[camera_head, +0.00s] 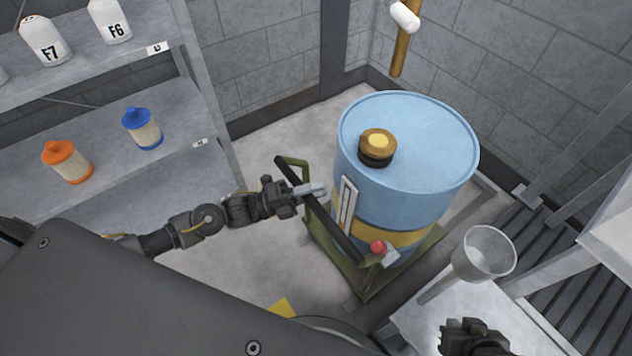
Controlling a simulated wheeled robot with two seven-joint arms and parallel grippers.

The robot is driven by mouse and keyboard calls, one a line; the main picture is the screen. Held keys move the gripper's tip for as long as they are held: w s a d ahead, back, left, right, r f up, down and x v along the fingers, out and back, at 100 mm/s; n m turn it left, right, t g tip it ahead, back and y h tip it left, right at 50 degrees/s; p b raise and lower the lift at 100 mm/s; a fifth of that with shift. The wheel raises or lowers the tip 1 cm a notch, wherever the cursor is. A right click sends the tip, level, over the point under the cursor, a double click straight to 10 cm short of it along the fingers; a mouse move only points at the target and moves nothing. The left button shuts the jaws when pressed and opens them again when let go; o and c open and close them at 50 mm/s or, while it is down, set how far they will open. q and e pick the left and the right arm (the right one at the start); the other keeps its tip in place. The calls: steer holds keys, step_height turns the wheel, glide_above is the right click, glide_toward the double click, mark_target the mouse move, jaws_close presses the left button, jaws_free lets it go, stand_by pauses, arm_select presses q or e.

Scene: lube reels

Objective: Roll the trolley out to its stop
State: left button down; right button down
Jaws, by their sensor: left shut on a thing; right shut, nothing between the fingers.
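The trolley (366,284) is a low green frame on the floor with a dark push bar (335,232) on its near left side. It carries a large blue drum (420,145) with a yellow band and a brown and yellow cap on top. A red knob (378,247) sits at the near end of the bar. My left gripper (312,191) is shut on the push bar, near its far half. My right gripper (462,326) is at the bottom edge, partly cut off, shut and empty, over a grey bench. I cannot make out the stop.
A grey shelf (95,110) at left holds white bottles and orange and blue containers. Walls close in behind the drum. Bare floor (265,265) lies left of the trolley.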

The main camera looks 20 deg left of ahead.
arm_select(q)
steer(key=shift+s+a+f, duration=0.1)
steer(key=shift+s+f, duration=0.05)
arm_select(e)
steer(key=shift+d+f, duration=0.1)
arm_select(q)
steer(key=c, duration=1.6)
jaws_free()
steer(key=o, duration=0.4)
steer(key=shift+s+a, duration=0.2)
steer(key=shift+w+d, duration=0.15)
steer(key=v, duration=1.1)
arm_select(e)
steer(key=shift+w+a+r, duration=0.3)
steer(key=shift+w+a, duration=0.1)
steer(key=shift+w, duration=0.1)
